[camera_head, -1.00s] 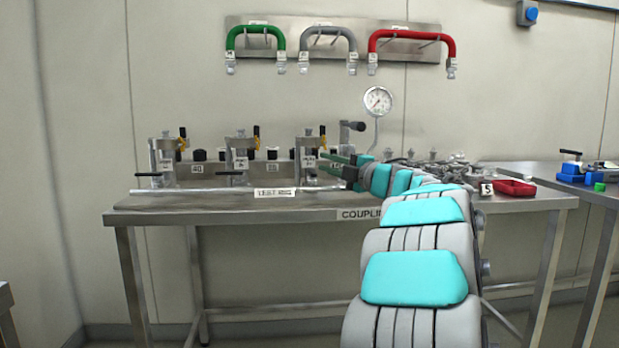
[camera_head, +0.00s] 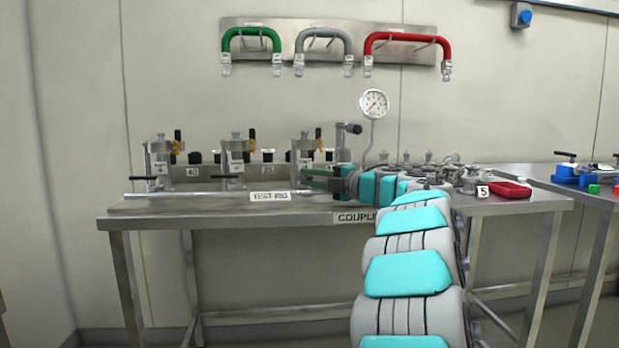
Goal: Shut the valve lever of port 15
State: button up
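Three metal port stations stand in a row on the bench: a left one (camera_head: 158,163), a middle one (camera_head: 235,160) and a right one (camera_head: 304,155). Each has an upright black handle with a yellow part near its top. Low black levers show at the left and middle stations. Port numbers are too small to read surely, so I cannot tell which is port 15. My gripper (camera_head: 312,178), with dark green fingers, is at the lower front of the right station and covers part of it. Contact and finger gap cannot be made out.
A long metal bar with a "TEST RIG" label (camera_head: 270,196) lies along the bench front (camera_head: 150,209). A gauge (camera_head: 374,104) rises behind my arm. Green, grey and red hoses hang above.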

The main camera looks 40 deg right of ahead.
jog(key=shift+w, duration=0.25)
grip_shut()
